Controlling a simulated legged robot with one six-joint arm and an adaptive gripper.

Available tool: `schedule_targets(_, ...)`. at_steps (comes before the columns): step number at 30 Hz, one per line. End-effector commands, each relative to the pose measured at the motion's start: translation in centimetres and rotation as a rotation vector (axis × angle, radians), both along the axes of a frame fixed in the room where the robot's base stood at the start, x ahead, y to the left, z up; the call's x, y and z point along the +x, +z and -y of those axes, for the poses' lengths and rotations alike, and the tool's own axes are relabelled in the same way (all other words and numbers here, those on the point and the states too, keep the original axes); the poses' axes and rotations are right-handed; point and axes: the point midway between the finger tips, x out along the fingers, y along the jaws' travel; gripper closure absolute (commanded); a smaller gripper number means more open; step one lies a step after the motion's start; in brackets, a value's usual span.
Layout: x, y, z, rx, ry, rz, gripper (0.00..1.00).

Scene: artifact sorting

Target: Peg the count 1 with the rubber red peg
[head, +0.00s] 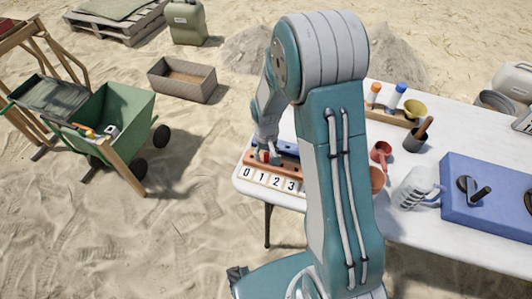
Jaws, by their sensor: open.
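The counting board stands at the table's near left corner, with white number tiles 0, 1, 2, 3 (269,181) along its front and a reddish-brown strip (286,164) behind them. My gripper (265,158) points down at the board's left part, just behind tiles 0 and 1. It is open. A small red thing, probably the red peg (265,155), shows at the fingertips. It is too small to tell whether it sits in a hole or stands apart from the fingers. My arm hides the board's right end.
The white table (420,245) carries a red scoop (381,152), a dark cup (416,138), a clear jug (412,188) and a blue case (485,195) right of my arm. A wooden rack (392,114) stands behind. A green wheelbarrow (110,125) stands on sand left.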

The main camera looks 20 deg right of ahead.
Motion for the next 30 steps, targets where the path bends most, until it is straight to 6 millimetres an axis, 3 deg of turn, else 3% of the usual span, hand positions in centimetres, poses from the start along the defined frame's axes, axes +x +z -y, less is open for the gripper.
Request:
schedule_targets(18, 0.2, 10.7, -0.1, -0.001, 0.0, 0.003, 0.36)
schedule_targets(30, 0.1, 11.7, -0.1, -0.001, 0.0, -0.001, 0.36)
